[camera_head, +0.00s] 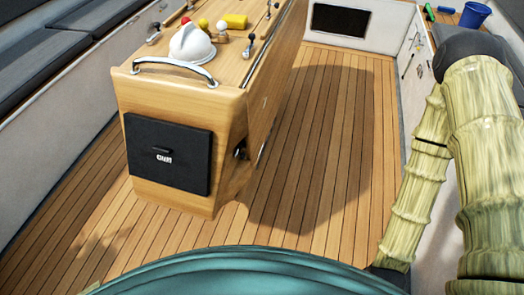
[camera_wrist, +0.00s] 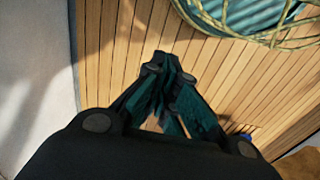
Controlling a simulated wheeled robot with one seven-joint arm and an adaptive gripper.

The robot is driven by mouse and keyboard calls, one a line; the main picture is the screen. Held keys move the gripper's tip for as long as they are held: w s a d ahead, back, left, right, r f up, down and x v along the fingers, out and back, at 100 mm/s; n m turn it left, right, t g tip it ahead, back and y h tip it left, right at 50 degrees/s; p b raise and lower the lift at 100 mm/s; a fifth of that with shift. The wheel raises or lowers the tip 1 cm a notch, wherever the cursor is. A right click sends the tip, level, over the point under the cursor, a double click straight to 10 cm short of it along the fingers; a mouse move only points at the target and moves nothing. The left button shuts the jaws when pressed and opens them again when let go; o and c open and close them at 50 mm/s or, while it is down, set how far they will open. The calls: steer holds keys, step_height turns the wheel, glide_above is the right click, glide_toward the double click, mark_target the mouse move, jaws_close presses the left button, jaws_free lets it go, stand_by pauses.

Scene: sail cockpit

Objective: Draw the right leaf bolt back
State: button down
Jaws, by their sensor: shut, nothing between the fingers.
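The wooden cockpit table (camera_head: 185,200) stands left of centre in the head view. A small dark fitting (camera_head: 240,152) sits on its right side face. Small dark and metal lever fittings stand on its top, one at the right edge (camera_head: 248,47) and one at the left (camera_head: 154,33). I cannot tell which of these is the right leaf bolt. My gripper (camera_wrist: 170,68) is shut and empty in the wrist view, its fingertips together over bare deck planks. It is out of sight in the head view, and no bolt shows in the wrist view.
A white dome (camera_head: 191,46) and a curved metal rail (camera_head: 176,70) are at the table's near end, with a yellow item (camera_head: 236,20) behind. A black panel (camera_head: 167,153) covers the front. Clear deck (camera_head: 325,150) lies right of the table. A blue bucket (camera_head: 474,15) stands far right.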

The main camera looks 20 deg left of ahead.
steer(key=w+a+f+m+t+y+b, duration=0.1)
steer(key=w+a+f+t+y+b, duration=0.2)
steer(key=w+a+b, duration=0.5)
steer(key=w+a+f+m+t+y+b, duration=0.1)
steer(key=w+a+t+y+b, duration=0.25)
steer(key=w+a, duration=0.85)
steer(key=w+a+r+m+t+y+b, duration=0.2)
steer(key=w+a+r+t+y+b, duration=0.1)
steer(key=w+a+r+y+b, duration=0.6)
steer(key=w+a+r, duration=0.2)
steer(key=a+r, duration=0.2)
steer(key=r, duration=0.1)
steer(key=shift+a+r, duration=0.2)
steer(key=shift+a, duration=0.1)
steer(key=shift+a+t+y, duration=0.1)
steer(key=shift+t+y, duration=0.15)
steer(key=x, duration=1)
steer(key=shift+f+b, duration=0.15)
steer(key=shift+b, duration=0.25)
